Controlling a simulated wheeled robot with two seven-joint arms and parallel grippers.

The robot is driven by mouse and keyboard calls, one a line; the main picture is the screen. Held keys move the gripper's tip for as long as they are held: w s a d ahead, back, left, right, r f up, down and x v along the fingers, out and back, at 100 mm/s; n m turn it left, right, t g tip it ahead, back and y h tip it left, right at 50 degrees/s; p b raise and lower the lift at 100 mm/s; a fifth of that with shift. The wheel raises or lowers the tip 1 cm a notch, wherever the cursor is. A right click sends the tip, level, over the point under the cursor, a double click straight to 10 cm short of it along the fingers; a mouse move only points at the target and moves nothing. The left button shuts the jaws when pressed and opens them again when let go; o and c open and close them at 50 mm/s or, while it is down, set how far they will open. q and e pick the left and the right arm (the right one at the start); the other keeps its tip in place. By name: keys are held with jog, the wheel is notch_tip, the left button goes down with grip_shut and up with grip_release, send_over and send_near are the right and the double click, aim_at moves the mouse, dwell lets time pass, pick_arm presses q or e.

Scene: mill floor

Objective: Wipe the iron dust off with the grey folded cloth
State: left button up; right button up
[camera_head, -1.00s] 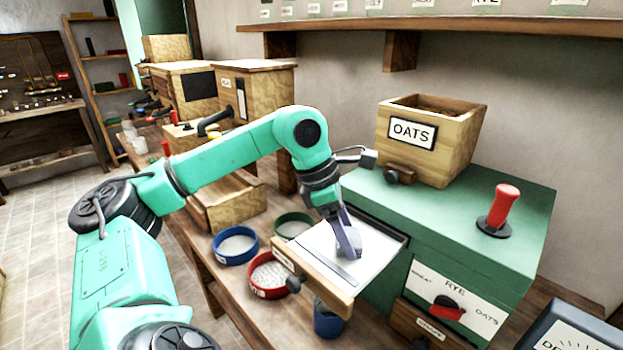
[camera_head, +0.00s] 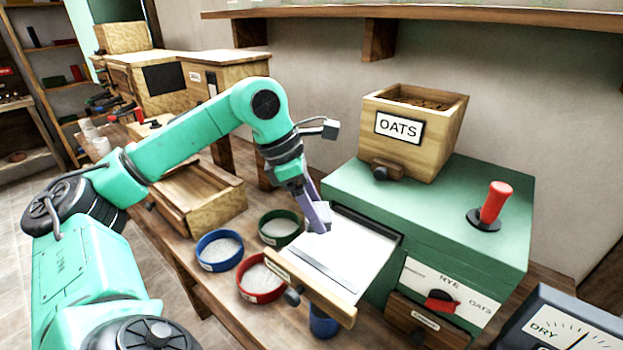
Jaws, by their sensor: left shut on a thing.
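My left gripper (camera_head: 318,222) reaches down over the pulled-out white-bedded drawer (camera_head: 358,253) of the green mill, near its back left edge. It is shut on a small grey piece, which I take for the folded cloth (camera_head: 321,229); the fingers hide most of it. It is low over the white bed, and I cannot tell if it touches. A grey bar (camera_head: 328,268) lies along the bed near the wooden front. I cannot make out iron dust as separate from this bar. My right gripper is out of view.
Blue (camera_head: 219,250), green (camera_head: 281,229) and red (camera_head: 262,278) bowls stand left of the drawer. A blue cup (camera_head: 323,322) is under its front. The green mill (camera_head: 440,210) carries an oats hopper (camera_head: 412,130) and a red-handled lever (camera_head: 493,205). A dial box (camera_head: 565,325) is front right.

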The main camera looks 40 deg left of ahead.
pick_arm(q)
jog(key=shift+d+r+p, duration=0.1)
jog(key=shift+r+p, duration=0.2)
jog(key=shift+r, duration=0.4)
jog(key=shift+a+r+p, duration=0.25)
jog(key=shift+r+p, duration=0.6)
jog(key=shift+r, duration=0.2)
jog(key=shift+d+r+p, duration=0.1)
jog(key=shift+r+p, duration=0.25)
jog(key=shift+r, duration=0.15)
jog(key=shift+f, duration=0.1)
